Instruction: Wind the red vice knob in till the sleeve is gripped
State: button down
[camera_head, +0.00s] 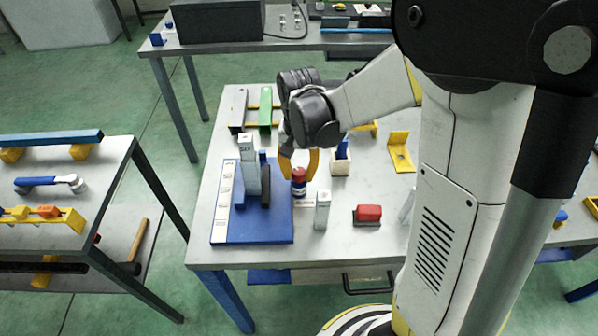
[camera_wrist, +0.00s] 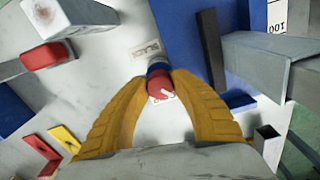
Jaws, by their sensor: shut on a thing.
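The red vice knob (camera_head: 299,174) sits at the right edge of the blue base plate (camera_head: 225,228), with a blue part under it. In the wrist view the knob (camera_wrist: 159,84) shows a white mark on top. My gripper (camera_head: 299,164) comes from above with yellow fingers, shut on the knob from both sides; the fingertips also show in the wrist view (camera_wrist: 160,78). A tall grey sleeve (camera_head: 248,165) with a label on top stands upright on the plate. A dark jaw plate (camera_head: 265,186) stands just right of it. I cannot tell whether jaw and sleeve touch.
A grey upright block (camera_head: 322,210) and a red-topped block (camera_head: 368,214) stand right of the knob. Green and grey channels (camera_head: 265,110) lie at the back.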

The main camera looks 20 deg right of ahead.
aim_at(299, 171)
dwell(0.5)
jog(key=c, duration=1)
grip_release()
jog(key=shift+r, duration=0.1)
notch_tip(299, 171, up, 12)
jog(key=shift+f, duration=0.1)
